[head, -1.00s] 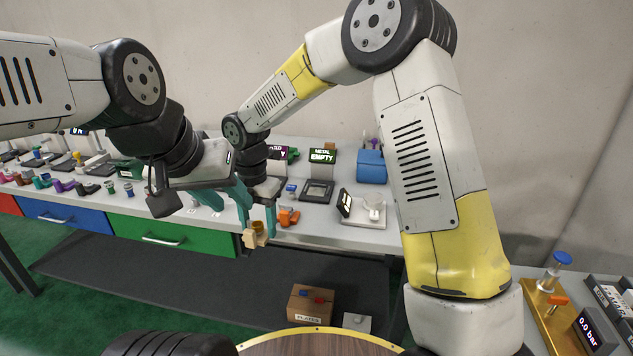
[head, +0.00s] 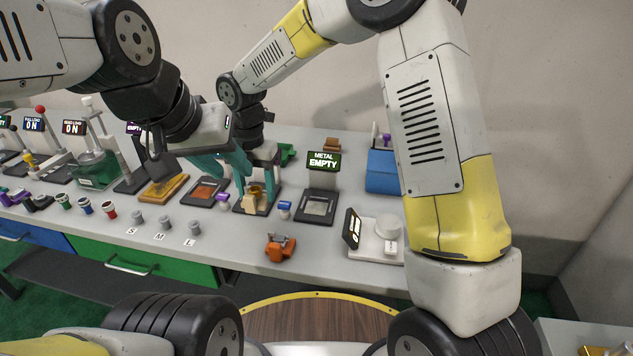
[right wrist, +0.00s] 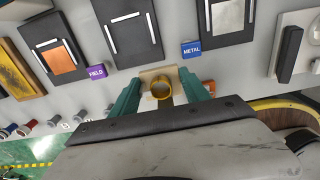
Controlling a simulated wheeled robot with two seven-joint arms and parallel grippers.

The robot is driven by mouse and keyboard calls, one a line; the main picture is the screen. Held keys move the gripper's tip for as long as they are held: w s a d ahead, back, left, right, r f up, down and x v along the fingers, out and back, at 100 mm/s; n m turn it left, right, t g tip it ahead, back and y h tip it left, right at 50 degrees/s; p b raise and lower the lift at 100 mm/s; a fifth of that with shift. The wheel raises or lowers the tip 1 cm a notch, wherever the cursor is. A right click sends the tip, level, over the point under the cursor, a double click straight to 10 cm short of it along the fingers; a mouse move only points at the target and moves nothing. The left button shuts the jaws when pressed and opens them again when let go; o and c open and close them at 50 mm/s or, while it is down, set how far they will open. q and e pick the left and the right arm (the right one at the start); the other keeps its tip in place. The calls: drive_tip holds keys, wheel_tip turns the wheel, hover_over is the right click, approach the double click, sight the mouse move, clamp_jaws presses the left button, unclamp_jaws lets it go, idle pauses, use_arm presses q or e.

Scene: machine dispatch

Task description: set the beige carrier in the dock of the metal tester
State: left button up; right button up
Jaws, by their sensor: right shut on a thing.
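The beige carrier (head: 250,201) has a yellow-brown ring in it; in the right wrist view the carrier (right wrist: 149,75) sits between the teal fingers. My right gripper (head: 260,190) is shut on it, in front of the neighbouring FIELD dock in the head view. In the right wrist view the right gripper (right wrist: 160,88) is just in front of the gap between the FIELD and METAL docks. The metal tester (head: 323,172) reads EMPTY; its dark-framed dock (head: 318,205) is bare, right of the carrier. My left gripper (head: 224,168) is open and empty, left of the right gripper.
A blue METAL block (right wrist: 191,49) and a purple FIELD block (right wrist: 95,72) stand by the docks. An orange part (head: 280,246) lies near the bench front. A white device (head: 377,240) stands right of the metal dock. Bench space in front of the docks is partly free.

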hover_over(317, 205)
drive_tip(key=shift+f, duration=2.45)
